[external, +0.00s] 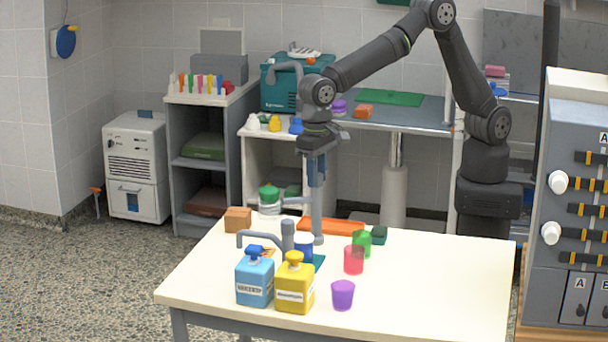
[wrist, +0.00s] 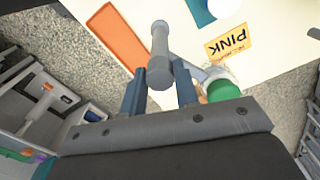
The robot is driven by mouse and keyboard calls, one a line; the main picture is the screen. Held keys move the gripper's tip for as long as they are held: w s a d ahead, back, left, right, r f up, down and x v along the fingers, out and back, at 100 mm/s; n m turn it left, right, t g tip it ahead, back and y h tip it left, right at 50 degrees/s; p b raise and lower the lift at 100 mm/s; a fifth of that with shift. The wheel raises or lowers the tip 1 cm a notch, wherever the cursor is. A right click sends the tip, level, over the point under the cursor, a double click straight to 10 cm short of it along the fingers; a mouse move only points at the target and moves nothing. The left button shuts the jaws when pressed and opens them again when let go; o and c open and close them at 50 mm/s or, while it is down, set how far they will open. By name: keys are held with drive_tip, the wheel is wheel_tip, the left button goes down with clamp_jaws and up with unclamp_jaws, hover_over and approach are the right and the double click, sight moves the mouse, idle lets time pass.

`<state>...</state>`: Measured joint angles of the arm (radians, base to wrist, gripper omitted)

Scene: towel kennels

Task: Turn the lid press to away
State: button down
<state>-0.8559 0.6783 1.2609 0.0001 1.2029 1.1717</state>
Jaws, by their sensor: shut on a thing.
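My gripper (external: 316,172) points down with its blue fingers shut on the top part of a grey upright post, which I take to be the lid press (external: 317,218). In the wrist view my gripper (wrist: 159,78) has one finger on each side of the press's grey cylinder (wrist: 160,45). A side arm of the press reaches left in the external view, beside a jar with a green lid (external: 269,193). The green lid (wrist: 222,91) shows at the arm's end in the wrist view; whether they touch I cannot tell.
A second grey post (external: 288,236) with a bent arm stands in front. Blue (external: 255,280) and yellow (external: 295,286) bottles, pink (external: 354,260), green (external: 362,240) and purple (external: 343,295) cups, and an orange tray (external: 335,227) share the cream table (external: 440,290). Its right side is clear.

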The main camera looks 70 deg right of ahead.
drive_tip(key=m, duration=0.5)
drive_tip(key=shift+m, duration=0.3)
idle(0.4)
drive_tip(key=c, duration=1.1)
unclamp_jaws()
wheel_tip(320, 180, up, 18)
drive_tip(key=shift+f, duration=0.25)
wheel_tip(320, 180, down, 18)
drive_tip(key=shift+r, duration=0.25)
